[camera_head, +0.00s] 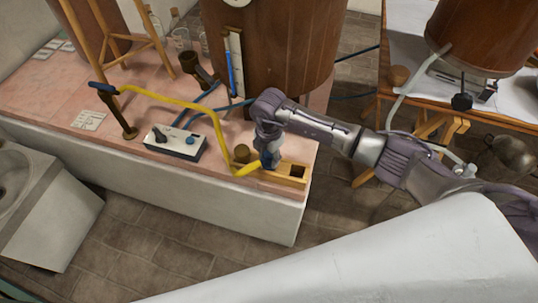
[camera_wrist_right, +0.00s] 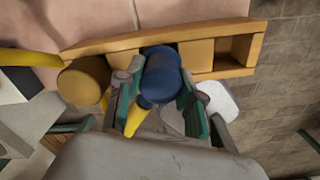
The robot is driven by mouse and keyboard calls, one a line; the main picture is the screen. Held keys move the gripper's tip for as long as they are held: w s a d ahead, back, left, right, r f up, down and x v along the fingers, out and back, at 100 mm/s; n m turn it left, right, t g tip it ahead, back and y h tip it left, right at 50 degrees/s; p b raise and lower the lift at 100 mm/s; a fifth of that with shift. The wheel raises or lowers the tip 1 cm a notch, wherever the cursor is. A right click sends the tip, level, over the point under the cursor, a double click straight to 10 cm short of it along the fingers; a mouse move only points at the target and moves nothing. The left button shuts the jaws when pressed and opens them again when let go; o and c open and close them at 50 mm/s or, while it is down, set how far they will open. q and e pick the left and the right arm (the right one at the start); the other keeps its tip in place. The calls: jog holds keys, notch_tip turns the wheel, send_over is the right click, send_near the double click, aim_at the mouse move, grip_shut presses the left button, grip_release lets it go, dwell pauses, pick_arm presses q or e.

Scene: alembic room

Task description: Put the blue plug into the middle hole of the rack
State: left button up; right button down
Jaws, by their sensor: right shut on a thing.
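The wooden rack (camera_head: 286,181) sits at the right front corner of the pink-topped bench. In the right wrist view the rack (camera_wrist_right: 198,55) runs across the top, with an empty square hole at its right end. My right gripper (camera_head: 267,153) is at the rack, shut on the blue plug (camera_wrist_right: 160,72). The plug (camera_head: 267,160) has the yellow hose (camera_head: 160,99) joined to it. In the wrist view the plug overlaps a dark opening near the rack's middle; I cannot tell whether it is inside. The left gripper is not in view.
A brown cylinder (camera_wrist_right: 84,80) stands beside the plug, at the rack's left part; it also shows in the head view (camera_head: 241,153). A control box (camera_head: 175,142) is left of it. A large copper-brown vessel (camera_head: 272,50) stands behind. The tiled floor lies beyond the bench edge.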

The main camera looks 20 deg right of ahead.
jog(key=shift+f, duration=0.25)
dwell(0.7)
jog(key=c, duration=0.6)
grip_release()
jog(key=shift+c, duration=0.2)
jog(key=shift+r, duration=0.2)
jog(key=shift+r+p, duration=3)
jog(key=shift+r, duration=0.35)
